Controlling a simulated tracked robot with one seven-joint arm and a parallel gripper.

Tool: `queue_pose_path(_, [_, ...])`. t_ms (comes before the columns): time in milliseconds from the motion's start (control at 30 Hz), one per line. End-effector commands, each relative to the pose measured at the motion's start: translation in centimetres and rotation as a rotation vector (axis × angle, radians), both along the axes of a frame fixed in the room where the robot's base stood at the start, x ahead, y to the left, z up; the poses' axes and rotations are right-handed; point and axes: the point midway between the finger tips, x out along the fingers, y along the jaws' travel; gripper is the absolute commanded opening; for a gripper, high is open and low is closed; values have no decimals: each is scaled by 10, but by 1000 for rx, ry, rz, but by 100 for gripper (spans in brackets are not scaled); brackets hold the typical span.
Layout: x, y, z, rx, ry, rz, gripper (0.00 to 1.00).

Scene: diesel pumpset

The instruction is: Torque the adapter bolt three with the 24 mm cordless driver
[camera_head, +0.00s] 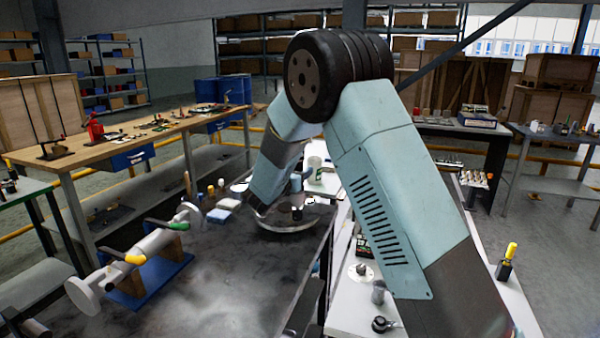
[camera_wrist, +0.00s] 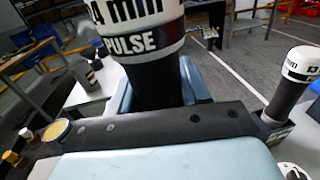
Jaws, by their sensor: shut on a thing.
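The 24 mm cordless driver (camera_wrist: 150,75) fills the top middle of the wrist view. Adapter bolt three cannot be made out, nor whether the driver touches anything.
A second white-capped tool (camera_wrist: 290,85) stands at the right in the wrist view. A grey shaft assembly (camera_head: 140,255) on a blue stand occupies the dark bench (camera_head: 235,285). A yellow-handled tool (camera_head: 507,262) stands on the white side table. The bench front is mostly clear.

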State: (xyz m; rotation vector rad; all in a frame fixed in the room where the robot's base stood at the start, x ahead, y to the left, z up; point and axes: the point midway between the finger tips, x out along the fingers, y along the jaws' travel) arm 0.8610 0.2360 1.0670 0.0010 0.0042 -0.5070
Motion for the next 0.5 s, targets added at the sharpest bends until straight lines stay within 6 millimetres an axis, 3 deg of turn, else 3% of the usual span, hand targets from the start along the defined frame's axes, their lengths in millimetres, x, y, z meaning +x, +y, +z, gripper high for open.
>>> queue_pose_path(500, [0,0,-4,0,-1,0,0])
